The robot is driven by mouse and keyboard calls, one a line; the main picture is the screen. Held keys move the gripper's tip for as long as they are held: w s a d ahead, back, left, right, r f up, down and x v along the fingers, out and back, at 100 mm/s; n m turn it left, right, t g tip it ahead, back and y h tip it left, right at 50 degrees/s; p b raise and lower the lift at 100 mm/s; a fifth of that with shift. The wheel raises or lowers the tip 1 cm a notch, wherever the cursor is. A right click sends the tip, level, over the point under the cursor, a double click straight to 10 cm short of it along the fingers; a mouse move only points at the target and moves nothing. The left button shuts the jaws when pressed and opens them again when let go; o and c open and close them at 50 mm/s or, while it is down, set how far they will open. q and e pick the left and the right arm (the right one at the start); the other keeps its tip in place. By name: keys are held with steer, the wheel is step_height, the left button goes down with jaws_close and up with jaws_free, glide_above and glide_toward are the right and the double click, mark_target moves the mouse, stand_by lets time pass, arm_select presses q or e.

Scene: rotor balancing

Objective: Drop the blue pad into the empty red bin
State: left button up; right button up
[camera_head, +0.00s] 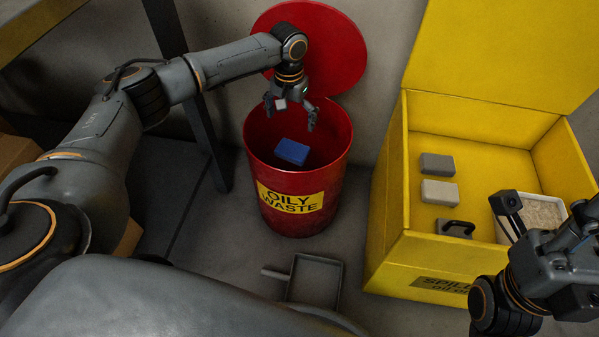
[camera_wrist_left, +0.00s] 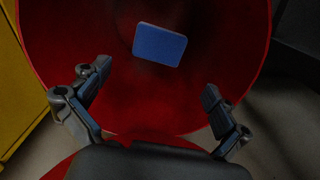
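The blue pad (camera_head: 293,151) is inside the red bin (camera_head: 285,205), which is labelled "OILY WASTE" and has its round red lid (camera_head: 335,45) raised behind it. I cannot tell whether the pad rests on the bottom or is in the air. My left gripper (camera_head: 290,112) is over the bin's mouth, above the pad and apart from it. In the left wrist view its fingers (camera_wrist_left: 152,92) are spread with nothing between them, and the pad (camera_wrist_left: 160,45) lies beyond them against the red interior. My right gripper (camera_head: 548,235) is at the lower right, partly cut off; its opening is unclear.
An open yellow spill box (camera_head: 395,240) stands right of the bin, holding grey blocks (camera_head: 438,164) and a tray of pale granules (camera_head: 535,212). A grey dustpan-like tray (camera_head: 315,262) lies on the floor before the bin. A dark table leg (camera_head: 208,130) stands left of the bin.

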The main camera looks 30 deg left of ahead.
arm_select(q)
step_height(320, 180, up, 12)
stand_by(0.7)
stand_by(0.4)
